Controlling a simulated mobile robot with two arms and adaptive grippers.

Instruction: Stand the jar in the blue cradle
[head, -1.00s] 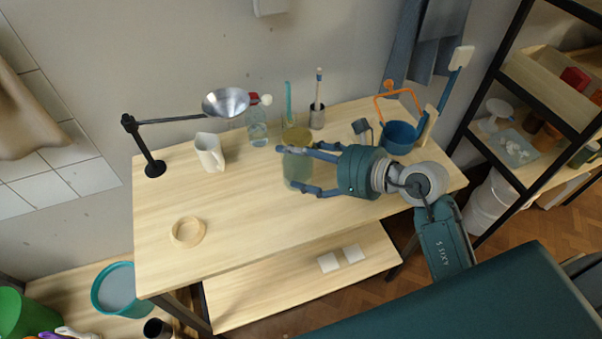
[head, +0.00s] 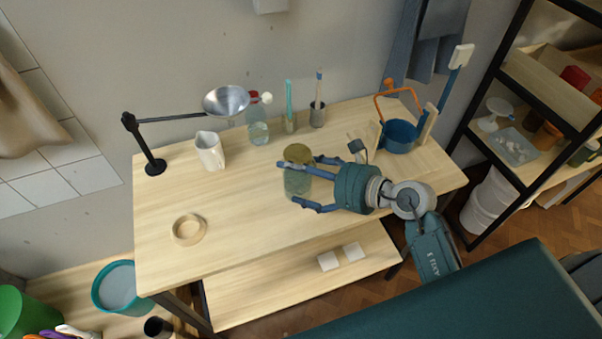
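The jar (head: 297,184) is clear greenish glass with an olive lid. It is upright over the middle of the table. My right gripper (head: 290,186) comes from the right with its fingers around the jar's body, shut on it. I cannot tell whether the jar's base touches the table. The blue cradle (head: 402,139) appears to be the round blue holder at the table's back right, with an orange arched bar above it and wooden pieces beside it. It is apart from the jar, beyond my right gripper. My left gripper is not in view.
A metal funnel (head: 226,101) on a black stand, a white pitcher (head: 210,151), a bottle (head: 257,132) and two holders with tools stand along the back. The table's left middle (head: 245,205) is clear. A shelf rack stands right.

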